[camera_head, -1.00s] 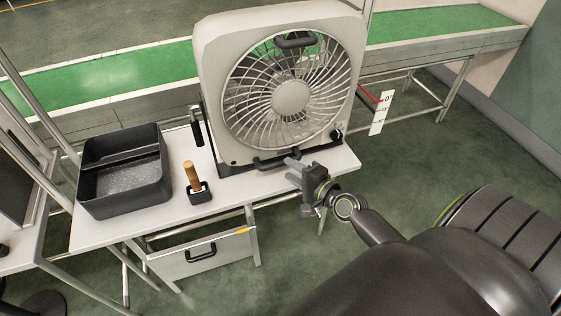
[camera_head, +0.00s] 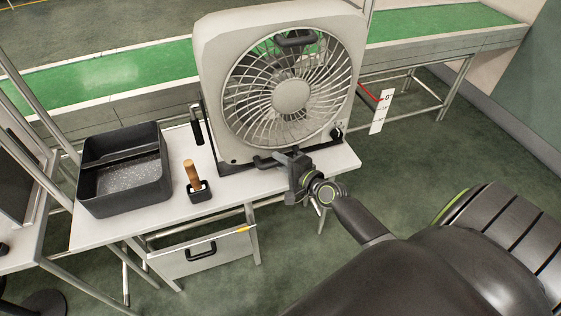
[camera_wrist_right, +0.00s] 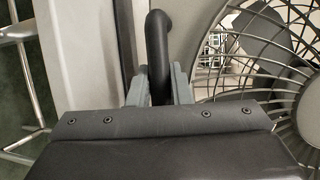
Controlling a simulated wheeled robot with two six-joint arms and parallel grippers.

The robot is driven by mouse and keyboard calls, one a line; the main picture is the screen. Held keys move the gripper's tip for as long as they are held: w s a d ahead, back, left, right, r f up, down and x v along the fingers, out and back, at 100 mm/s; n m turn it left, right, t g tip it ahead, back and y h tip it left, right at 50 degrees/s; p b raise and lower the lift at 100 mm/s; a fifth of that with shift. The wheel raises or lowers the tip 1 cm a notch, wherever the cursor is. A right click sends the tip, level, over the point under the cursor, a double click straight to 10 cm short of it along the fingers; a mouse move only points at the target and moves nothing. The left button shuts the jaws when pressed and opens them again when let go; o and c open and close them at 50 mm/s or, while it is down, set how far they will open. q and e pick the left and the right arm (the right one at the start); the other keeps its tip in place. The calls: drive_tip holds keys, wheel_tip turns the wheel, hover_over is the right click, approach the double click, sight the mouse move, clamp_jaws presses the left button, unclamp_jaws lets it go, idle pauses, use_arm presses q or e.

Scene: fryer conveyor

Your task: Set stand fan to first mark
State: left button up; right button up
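The stand fan (camera_head: 291,97) is a large pale grey box fan, upright and slightly tilted back on a white table. A black handle (camera_head: 267,160) sticks out at its lower front, and another (camera_head: 296,40) is at its top. My right gripper (camera_head: 284,158) is at the lower handle. In the right wrist view the black handle (camera_wrist_right: 158,45) passes between my right fingers (camera_wrist_right: 159,88), which look closed against both sides. A white scale card (camera_head: 381,112) with marks and a "0" stands right of the fan, with a red pointer (camera_head: 369,93) near the 0. My left gripper is not in view.
A black bin (camera_head: 125,200) and a wooden-handled tool in a small black holder (camera_head: 199,195) stand left of the fan. A drawer (camera_head: 205,257) is under the table. A green conveyor (camera_head: 110,70) runs behind. Floor to the right is open.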

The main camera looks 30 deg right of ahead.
clamp_jaws()
drive_tip(key=shift+w+d+f+b, duration=0.1)
drive_tip(key=shift+w+f+b, duration=0.15)
drive_tip(key=shift+b, duration=0.05)
drive_tip(key=w, duration=0.1)
drive_tip(key=w+f+b, duration=0.1)
drive_tip(key=w+b, duration=0.1)
drive_tip(key=shift+w+d+f, duration=0.2)
drive_tip(key=shift+w+d, duration=0.05)
drive_tip(key=shift+d, duration=0.15)
drive_tip(key=shift+w+d, duration=0.1)
drive_tip(key=shift+w, duration=0.35)
drive_tip(key=o, duration=0.8)
unclamp_jaws()
drive_tip(key=shift+o, duration=0.2)
drive_tip(key=shift+r, duration=0.1)
